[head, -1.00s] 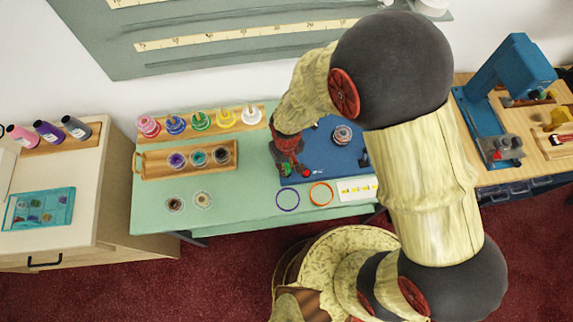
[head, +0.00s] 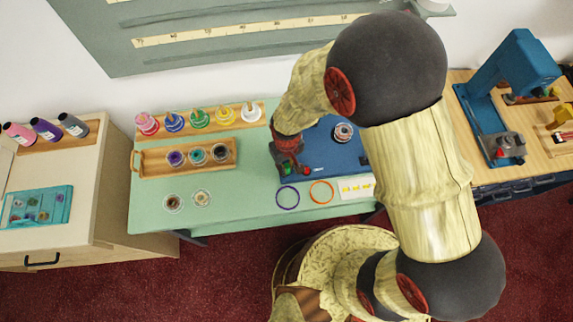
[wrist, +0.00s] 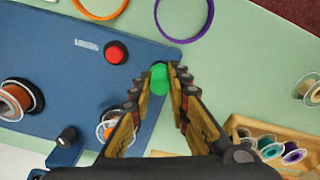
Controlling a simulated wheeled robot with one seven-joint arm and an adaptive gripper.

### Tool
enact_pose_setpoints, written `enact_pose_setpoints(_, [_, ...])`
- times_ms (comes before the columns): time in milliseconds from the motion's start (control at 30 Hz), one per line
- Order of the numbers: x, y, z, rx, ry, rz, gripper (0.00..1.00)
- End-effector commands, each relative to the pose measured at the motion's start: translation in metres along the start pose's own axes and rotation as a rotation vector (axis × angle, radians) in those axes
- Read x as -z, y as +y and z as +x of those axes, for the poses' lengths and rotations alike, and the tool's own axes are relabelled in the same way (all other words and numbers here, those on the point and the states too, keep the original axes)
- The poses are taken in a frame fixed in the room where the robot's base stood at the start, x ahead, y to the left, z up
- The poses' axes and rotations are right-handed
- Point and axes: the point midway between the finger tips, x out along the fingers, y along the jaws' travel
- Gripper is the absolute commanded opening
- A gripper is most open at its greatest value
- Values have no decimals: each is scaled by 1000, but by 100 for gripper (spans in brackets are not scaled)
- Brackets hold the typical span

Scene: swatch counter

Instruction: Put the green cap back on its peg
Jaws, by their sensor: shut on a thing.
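In the wrist view a round green cap (wrist: 159,79) sits between the fingertips of my gripper (wrist: 166,76), which is shut on it. The cap is at the edge of the blue machine base (wrist: 90,80), over or beside the green counter; its height above the surface is unclear. In the head view my gripper (head: 291,168) is at the left front part of the blue base (head: 325,150), and the green cap is hard to make out. I cannot see a bare peg; my fingers hide part of the base.
An orange spool (wrist: 15,97), another spool and a black knob (wrist: 67,135) are on the base. A purple ring (head: 287,197) and an orange ring (head: 321,192) lie in front. A wooden tray (head: 147,173) holds spools at left.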

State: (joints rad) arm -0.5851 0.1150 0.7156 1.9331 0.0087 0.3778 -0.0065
Motion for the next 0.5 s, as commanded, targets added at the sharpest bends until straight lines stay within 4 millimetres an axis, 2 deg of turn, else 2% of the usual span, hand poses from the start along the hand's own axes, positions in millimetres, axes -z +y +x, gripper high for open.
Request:
enact_pose_setpoints(333, [0,0,3,0,0,0,8])
enact_pose_setpoints(367, [0,0,3,0,0,0,19])
enact_pose_setpoints(500, [0,0,3,0,0,0,27])
